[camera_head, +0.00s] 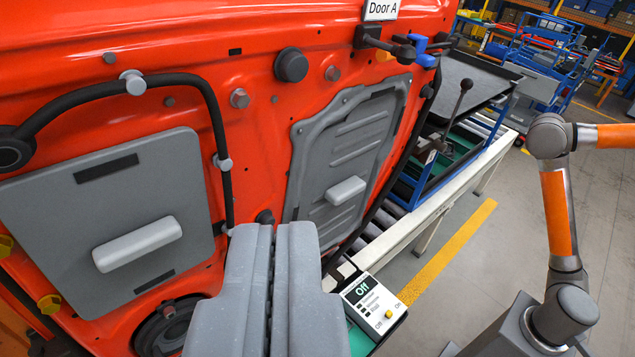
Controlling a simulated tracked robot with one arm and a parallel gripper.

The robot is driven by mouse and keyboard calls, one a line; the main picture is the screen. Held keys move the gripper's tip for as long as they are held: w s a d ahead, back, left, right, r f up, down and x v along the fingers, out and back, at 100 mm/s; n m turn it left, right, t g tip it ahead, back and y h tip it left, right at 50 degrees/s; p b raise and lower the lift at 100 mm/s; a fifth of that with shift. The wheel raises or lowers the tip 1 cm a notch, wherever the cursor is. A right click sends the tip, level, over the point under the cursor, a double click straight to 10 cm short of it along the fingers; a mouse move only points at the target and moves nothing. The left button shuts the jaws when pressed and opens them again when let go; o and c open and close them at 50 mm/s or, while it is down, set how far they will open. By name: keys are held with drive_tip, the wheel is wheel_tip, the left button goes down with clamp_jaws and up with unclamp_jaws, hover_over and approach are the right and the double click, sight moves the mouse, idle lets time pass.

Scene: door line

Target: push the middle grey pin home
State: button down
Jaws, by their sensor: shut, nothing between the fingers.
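Light grey pins sit along the black hose on the orange door (255,55). The upper pin (133,82) is near the top of the hose. The middle grey pin (223,163) is beside the hose's downward run, its round head standing out from the door; how deep it sits I cannot tell. A lower pin (230,230) shows just left of my fingertips, partly hidden. My gripper (273,228) is shut and empty, in front of the door. Its tips are below and right of the middle pin and appear apart from it.
A grey panel with a handle (100,215) is on the door's left, and a grey cover with a handle (350,165) right of the hose. A black knob (291,65) stands out above. A control box reading Off (372,305) is at lower right.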

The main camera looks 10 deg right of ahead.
sight(228, 167)
drive_tip(key=w+d+r+n+t+p, duration=0.2)
drive_tip(key=w+n+t+p, duration=0.1)
drive_tip(key=w+n, duration=0.5)
drive_tip(key=w+d+r+n+t+p, duration=0.2)
drive_tip(key=w+n+t+p, duration=0.1)
drive_tip(key=w+n, duration=0.55)
wheel_tip(228, 167, down, 21)
drive_tip(key=w+a+n+g+y+p, duration=0.3)
drive_tip(key=n+g+y+p, duration=0.3)
drive_tip(key=n+y, duration=0.85)
drive_tip(key=w+a+n+h, duration=0.1)
drive_tip(key=w+a+g, duration=0.1)
drive_tip(key=w, duration=0.1)
drive_tip(key=w+a+n+h, duration=0.1)
drive_tip(key=w, duration=0.1)
drive_tip(key=shift+w+a+f+n+h, duration=0.2)
drive_tip(key=shift+a+f+n+h, duration=0.1)
drive_tip(key=shift+a+h, duration=0.1)
drive_tip(key=shift+w+a+b, duration=0.2)
drive_tip(key=shift+w+b, duration=0.1)
drive_tip(key=shift+w, duration=0.15)
drive_tip(key=shift+w+a+r, duration=0.1)
drive_tip(key=shift+w+a, duration=0.25)
drive_tip(key=shift+d, duration=0.1)
